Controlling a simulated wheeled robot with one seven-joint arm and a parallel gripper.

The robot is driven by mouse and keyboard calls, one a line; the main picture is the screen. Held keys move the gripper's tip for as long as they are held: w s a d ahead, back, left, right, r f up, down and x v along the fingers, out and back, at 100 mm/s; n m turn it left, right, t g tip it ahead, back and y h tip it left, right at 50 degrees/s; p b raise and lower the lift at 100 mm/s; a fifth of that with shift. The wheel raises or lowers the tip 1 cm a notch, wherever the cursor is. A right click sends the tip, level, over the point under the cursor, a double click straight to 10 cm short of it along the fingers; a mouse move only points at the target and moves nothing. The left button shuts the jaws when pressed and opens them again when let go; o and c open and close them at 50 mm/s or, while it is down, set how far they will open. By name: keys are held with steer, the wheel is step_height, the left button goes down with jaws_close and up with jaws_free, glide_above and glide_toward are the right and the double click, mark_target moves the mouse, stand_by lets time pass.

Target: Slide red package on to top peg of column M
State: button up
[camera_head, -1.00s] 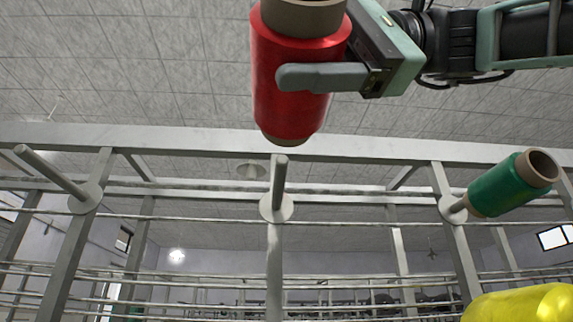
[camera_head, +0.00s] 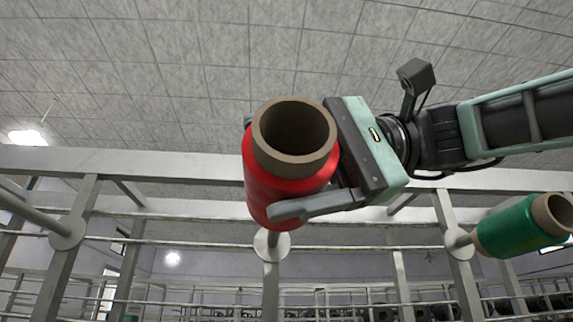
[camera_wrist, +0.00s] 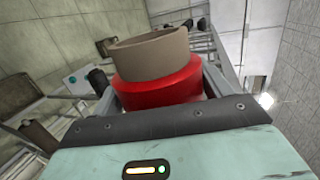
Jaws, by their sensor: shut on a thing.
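The red package (camera_head: 262,190), a red bobbin on a brown cardboard tube, is held in my gripper (camera_head: 290,180) in the head view. Its open tube end faces the camera, and the package tilts slightly. The fingers close around its sides. In the wrist view the red package (camera_wrist: 160,82) sits between the fingers of my gripper (camera_wrist: 158,95), its tube end rising above. Behind the package, the middle column's round plate (camera_head: 270,245) shows below it. That column's peg is hidden by the package, so I cannot tell whether the tube is around it.
A green package (camera_head: 515,228) sits on the right column's peg, to the right of my gripper. An empty peg (camera_head: 30,212) sticks out from the left column. A horizontal beam (camera_head: 150,165) runs across behind the package. Open space lies above the beam.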

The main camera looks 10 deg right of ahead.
steer(key=shift+w+d+p, duration=0.1)
steer(key=shift+w+p, duration=0.45)
steer(key=shift+w, duration=2.45)
steer(key=shift+w+d+p, duration=0.1)
steer(key=shift+w+p, duration=0.95)
steer(key=shift+w, duration=1.85)
steer(key=shift+w, duration=0.1)
steer(key=shift+w+d+p, duration=0.1)
steer(key=shift+w+p, duration=1.3)
steer(key=shift+w, duration=1.5)
